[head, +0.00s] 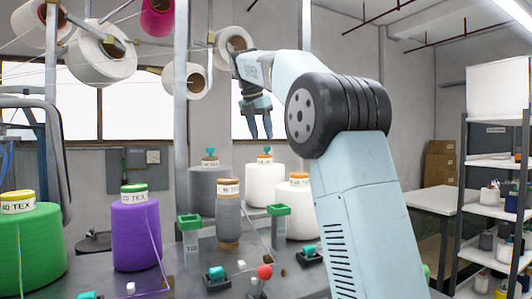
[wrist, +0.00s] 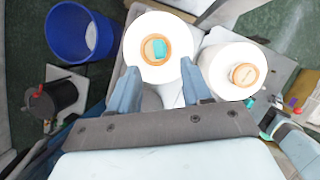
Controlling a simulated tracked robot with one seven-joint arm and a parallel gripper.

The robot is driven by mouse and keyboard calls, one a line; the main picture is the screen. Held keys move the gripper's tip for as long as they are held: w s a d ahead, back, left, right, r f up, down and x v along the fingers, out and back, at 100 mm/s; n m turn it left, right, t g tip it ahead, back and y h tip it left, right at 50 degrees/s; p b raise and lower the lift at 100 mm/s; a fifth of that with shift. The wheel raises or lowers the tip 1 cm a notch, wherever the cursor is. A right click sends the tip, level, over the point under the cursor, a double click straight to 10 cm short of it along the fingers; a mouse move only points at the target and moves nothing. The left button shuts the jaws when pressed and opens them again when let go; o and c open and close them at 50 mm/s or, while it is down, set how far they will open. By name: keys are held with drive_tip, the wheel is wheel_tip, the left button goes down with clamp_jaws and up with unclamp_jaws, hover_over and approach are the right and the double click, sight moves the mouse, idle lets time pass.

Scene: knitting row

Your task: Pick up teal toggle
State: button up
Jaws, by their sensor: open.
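Several small teal pieces are in view, and I cannot tell which one the task names. One teal toggle (head: 266,150) rests on the orange-ringed top of a white yarn cone (head: 265,187). In the wrist view it is a teal block (wrist: 161,49) on the cone's tan core. Another teal piece (head: 210,153) tops a grey cone (head: 209,187). Teal toggles on dark bases sit on the table, one at the front (head: 216,272) and one to its right (head: 309,249). My gripper (head: 261,136) points down, open and empty, above the white cone; its fingers (wrist: 161,82) show apart.
A second white cone (wrist: 236,70) stands close beside the first. Green (head: 35,245) and purple (head: 136,235) cones stand on the left. Green-topped posts (head: 190,222) and a red ball knob (head: 264,272) rise from the table. A blue bin (wrist: 75,32) is on the floor.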

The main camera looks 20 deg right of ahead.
sight(267, 151)
drive_tip(key=shift+w+d+x, duration=0.1)
drive_tip(key=shift+x, duration=1.25)
drive_tip(key=shift+w+d+x, duration=0.1)
drive_tip(key=shift+w+x, duration=0.05)
drive_tip(key=shift+x, duration=1.25)
drive_tip(key=shift+r, duration=0.15)
drive_tip(key=shift+c, duration=0.2)
drive_tip(key=c, duration=0.8)
drive_tip(key=shift+c, duration=0.3)
